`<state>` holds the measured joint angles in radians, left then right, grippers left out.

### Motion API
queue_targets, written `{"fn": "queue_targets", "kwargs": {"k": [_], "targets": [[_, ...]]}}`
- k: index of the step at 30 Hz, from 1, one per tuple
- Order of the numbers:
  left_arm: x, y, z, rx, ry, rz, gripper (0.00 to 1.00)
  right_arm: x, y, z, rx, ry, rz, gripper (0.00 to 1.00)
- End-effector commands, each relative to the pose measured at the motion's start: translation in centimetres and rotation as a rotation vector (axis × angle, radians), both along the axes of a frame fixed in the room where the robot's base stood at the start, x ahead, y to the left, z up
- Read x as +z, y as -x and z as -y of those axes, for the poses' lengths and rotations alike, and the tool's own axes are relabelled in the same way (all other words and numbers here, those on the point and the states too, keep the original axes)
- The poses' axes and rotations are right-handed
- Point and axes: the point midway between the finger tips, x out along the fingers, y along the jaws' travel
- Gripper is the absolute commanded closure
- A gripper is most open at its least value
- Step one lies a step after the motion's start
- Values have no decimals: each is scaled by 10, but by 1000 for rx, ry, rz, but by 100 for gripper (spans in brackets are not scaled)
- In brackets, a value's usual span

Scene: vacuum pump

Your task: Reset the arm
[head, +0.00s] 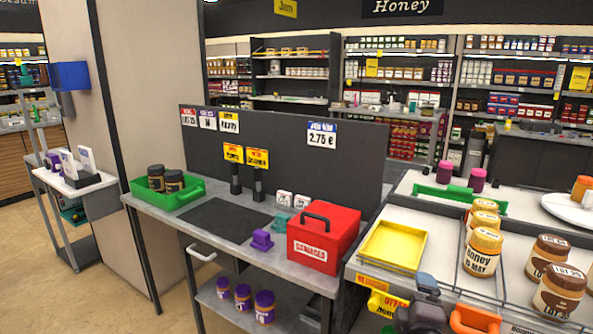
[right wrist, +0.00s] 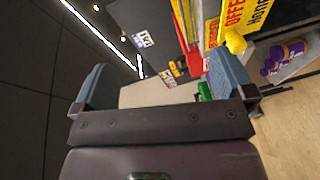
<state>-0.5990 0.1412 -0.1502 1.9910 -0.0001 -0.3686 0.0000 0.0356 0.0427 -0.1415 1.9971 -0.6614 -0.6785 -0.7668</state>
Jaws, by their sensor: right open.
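My right gripper (head: 425,300) shows as a dark grey shape at the bottom edge of the head view, in front of the right counter and close to its yellow signs. In the right wrist view its two blue-grey fingers (right wrist: 160,88) stand wide apart with nothing held between them. That view is tilted, with ceiling lights at the left and the counter front at the right. My left gripper is in neither view.
A red box (head: 324,238), a green crate (head: 185,197) and a purple item (head: 262,240) stand on the grey counter. A yellow tray (head: 394,244) and honey jars (head: 484,252) are on the right counter. Purple-lidded jars (head: 243,297) stand on the lower shelf. Open floor lies at the left.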

Motion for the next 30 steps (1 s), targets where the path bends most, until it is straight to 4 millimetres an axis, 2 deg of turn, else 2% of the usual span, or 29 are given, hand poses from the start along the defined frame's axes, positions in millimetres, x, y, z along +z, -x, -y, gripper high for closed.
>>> {"fn": "queue_targets", "kwargs": {"k": [7,10,13,18,21,25,30], "targets": [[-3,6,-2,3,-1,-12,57,-64,39,-6,75,-678,29,0],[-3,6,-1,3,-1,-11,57,-102,72,-3,55,-981,7,0],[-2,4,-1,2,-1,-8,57,-137,110,3,5,-1193,-29,0],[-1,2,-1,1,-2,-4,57,-191,179,19,-106,-1297,-127,0],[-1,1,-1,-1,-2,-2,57,-212,212,27,-163,-1288,-174,0],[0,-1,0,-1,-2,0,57,-226,238,33,-207,-1279,-209,0],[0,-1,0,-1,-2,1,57,-231,247,35,-223,-1276,-221,0]]}}
